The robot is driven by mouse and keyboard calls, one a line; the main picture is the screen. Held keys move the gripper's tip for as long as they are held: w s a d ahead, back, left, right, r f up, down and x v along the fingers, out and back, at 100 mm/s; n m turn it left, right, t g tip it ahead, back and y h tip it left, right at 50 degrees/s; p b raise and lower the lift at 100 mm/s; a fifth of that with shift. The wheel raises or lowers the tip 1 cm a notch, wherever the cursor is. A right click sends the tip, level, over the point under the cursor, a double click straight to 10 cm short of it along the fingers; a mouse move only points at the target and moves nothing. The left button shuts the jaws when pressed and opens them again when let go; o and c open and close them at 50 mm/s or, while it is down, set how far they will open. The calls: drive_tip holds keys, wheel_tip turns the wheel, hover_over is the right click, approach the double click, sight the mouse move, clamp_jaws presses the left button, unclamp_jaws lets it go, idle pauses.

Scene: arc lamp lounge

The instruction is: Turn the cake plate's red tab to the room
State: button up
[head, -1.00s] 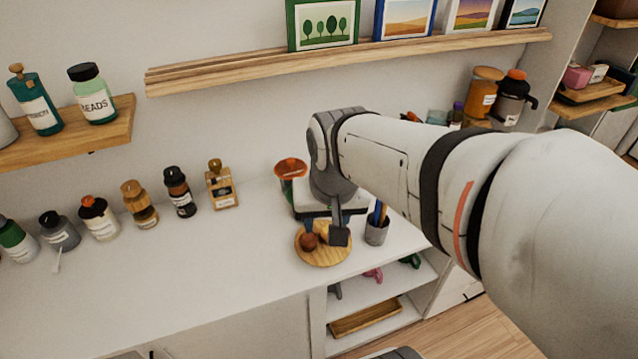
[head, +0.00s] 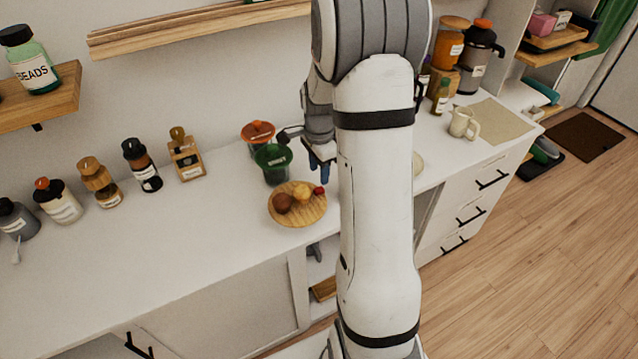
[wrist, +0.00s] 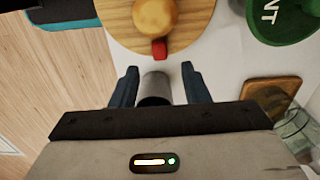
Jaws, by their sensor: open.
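The cake plate is a round wooden board (head: 302,214) on the white counter, with round brown and yellow pieces on it. Its red tab (head: 319,190) shows at the plate's right edge in the head view, pointing along the counter. In the wrist view the plate (wrist: 118,27) is at the top, and the red tab (wrist: 159,49) projects from its edge. My gripper (head: 321,168) is just right of and behind the plate. Its blue fingers (wrist: 158,76) are open in the wrist view, apart from the tab, with nothing held.
A grey cup (wrist: 154,88) shows between and beyond my fingers. A green container (head: 274,164) and an orange-lidded one (head: 257,135) stand behind the plate. Several bottles line the counter to the left. The counter front of the plate is clear; a mug (head: 464,122) stands far right.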

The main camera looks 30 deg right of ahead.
sight(319, 189)
wheel_tip(319, 189, down, 6)
drive_tip(key=shift+f, duration=0.1)
drive_tip(key=shift+c, duration=0.2)
clamp_jaws()
idle(0.4)
